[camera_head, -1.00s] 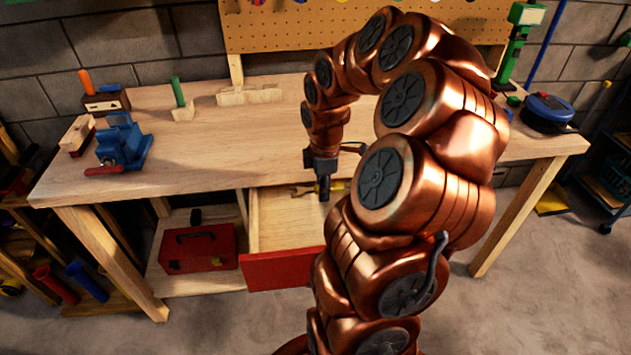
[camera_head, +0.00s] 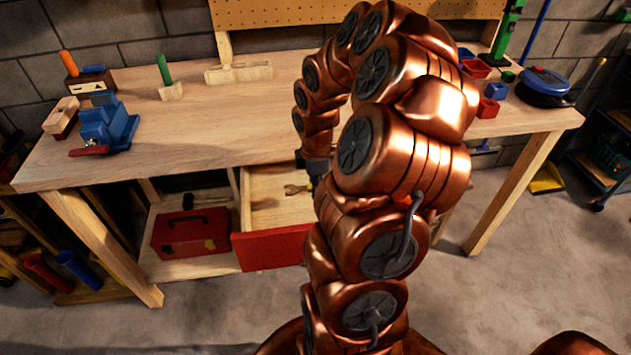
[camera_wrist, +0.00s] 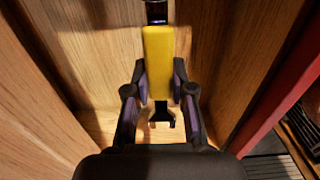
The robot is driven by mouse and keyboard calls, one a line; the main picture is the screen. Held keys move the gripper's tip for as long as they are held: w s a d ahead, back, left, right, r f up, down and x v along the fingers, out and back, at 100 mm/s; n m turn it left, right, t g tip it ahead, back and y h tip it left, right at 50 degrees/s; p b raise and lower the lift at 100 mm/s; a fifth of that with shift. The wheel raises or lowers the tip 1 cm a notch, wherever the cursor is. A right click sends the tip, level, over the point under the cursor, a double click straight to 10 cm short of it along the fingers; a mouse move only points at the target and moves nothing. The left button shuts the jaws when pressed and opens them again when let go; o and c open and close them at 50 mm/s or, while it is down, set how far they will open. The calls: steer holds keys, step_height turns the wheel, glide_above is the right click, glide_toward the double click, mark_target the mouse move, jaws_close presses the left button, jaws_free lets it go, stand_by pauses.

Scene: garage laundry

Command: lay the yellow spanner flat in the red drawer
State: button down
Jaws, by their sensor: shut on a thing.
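The yellow spanner (camera_wrist: 158,60) has a yellow middle and dark ends, and lies between both fingers of my gripper (camera_wrist: 160,84), which is shut on it. In the wrist view it runs lengthwise between wooden drawer walls. I cannot tell whether it touches the drawer floor. The red drawer (camera_head: 270,250) is pulled out under the workbench; its red front shows at the right of the wrist view (camera_wrist: 288,85).
The workbench top (camera_head: 210,130) is above and behind the drawer. A red toolbox (camera_head: 190,234) sits on the lower shelf to the left. A blue vise (camera_head: 105,124) stands on the bench's left end. Small red and blue bins (camera_head: 488,108) stand on the right.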

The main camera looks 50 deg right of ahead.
steer(key=shift+f+b, duration=2)
steer(key=shift+f, duration=2.25)
